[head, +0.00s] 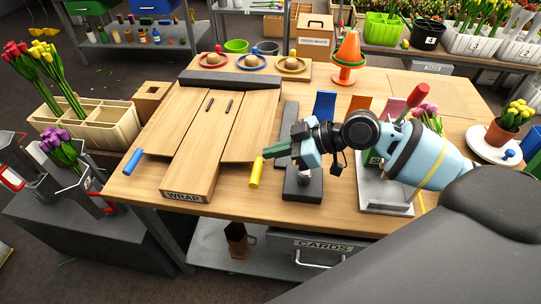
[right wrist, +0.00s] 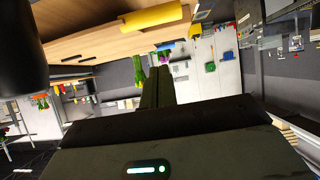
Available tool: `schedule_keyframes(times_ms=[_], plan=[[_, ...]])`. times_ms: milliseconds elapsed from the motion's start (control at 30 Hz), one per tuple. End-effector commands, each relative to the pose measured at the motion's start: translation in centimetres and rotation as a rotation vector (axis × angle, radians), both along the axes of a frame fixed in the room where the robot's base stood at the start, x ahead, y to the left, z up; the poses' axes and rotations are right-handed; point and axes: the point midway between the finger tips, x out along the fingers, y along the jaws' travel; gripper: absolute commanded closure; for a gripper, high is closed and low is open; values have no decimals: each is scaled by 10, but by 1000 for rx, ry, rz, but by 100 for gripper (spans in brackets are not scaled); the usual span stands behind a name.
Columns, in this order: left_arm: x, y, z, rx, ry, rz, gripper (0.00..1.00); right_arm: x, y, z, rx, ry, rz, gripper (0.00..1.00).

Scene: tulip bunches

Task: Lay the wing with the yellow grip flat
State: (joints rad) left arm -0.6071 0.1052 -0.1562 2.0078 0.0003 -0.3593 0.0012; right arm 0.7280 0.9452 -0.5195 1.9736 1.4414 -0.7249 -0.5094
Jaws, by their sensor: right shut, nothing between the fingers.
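The wooden wrap board (head: 190,178) lies on the table with a wing on each side. The right wing (head: 250,125) carries the yellow grip (head: 255,172) at its front corner and looks flat or nearly flat. The yellow grip also shows at the top of the right wrist view (right wrist: 155,18). The left wing (head: 162,118) has a blue grip (head: 132,162) and looks flat. My right gripper (head: 268,152) is shut and empty, just above and beside the yellow grip; contact cannot be told. It also shows in the right wrist view (right wrist: 157,74). My left gripper is not seen.
A dark stand (head: 303,187) is under my right wrist. Blue (head: 325,104) and orange (head: 360,104) pieces stand behind it. Plates (head: 212,61) line the back, with an orange cone (head: 348,50). A crate (head: 95,125) with tulips is at the left.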

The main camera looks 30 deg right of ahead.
Motion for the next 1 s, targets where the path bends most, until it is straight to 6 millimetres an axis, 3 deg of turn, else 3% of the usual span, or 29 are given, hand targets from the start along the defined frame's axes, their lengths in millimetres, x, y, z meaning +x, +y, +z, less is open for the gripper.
schedule_keyframes(times_ms=[33,267,500,1000], plan=[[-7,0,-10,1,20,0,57,-8,-7,-11,-4,17,3,100],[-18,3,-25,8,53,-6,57,-30,-38,-3,-3,20,3,100],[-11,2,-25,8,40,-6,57,-43,-57,6,0,15,4,100],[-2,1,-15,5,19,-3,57,-44,-58,20,-15,24,13,100]])
